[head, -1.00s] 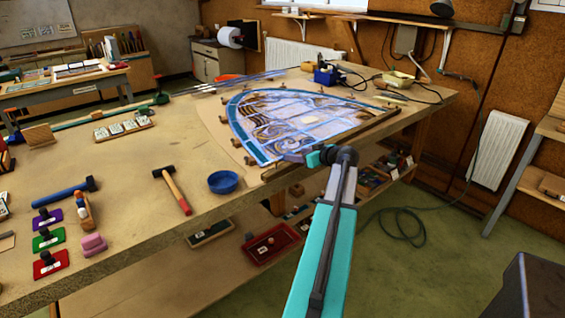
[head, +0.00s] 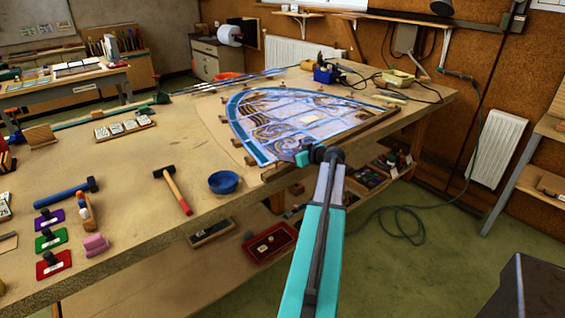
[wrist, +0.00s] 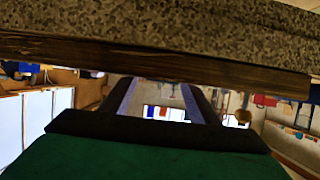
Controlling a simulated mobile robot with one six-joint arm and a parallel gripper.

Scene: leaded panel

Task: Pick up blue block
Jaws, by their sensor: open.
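I cannot make out a clear blue block. A small blue box-like thing (head: 325,75) stands at the back of the workbench, but I cannot tell whether it is the block. My gripper (wrist: 167,88) shows in the wrist view with its two dark fingers apart and nothing seen between them. Small blue patches show beyond the fingers there, too small to name. In the head view my arm reaches to the near right corner of the leaded panel (head: 300,118); the fingers cannot be made out there.
A dark wooden strip (wrist: 150,55) and the speckled bench edge cross the wrist view close by. A red tray (head: 270,243) sits on the lower shelf.

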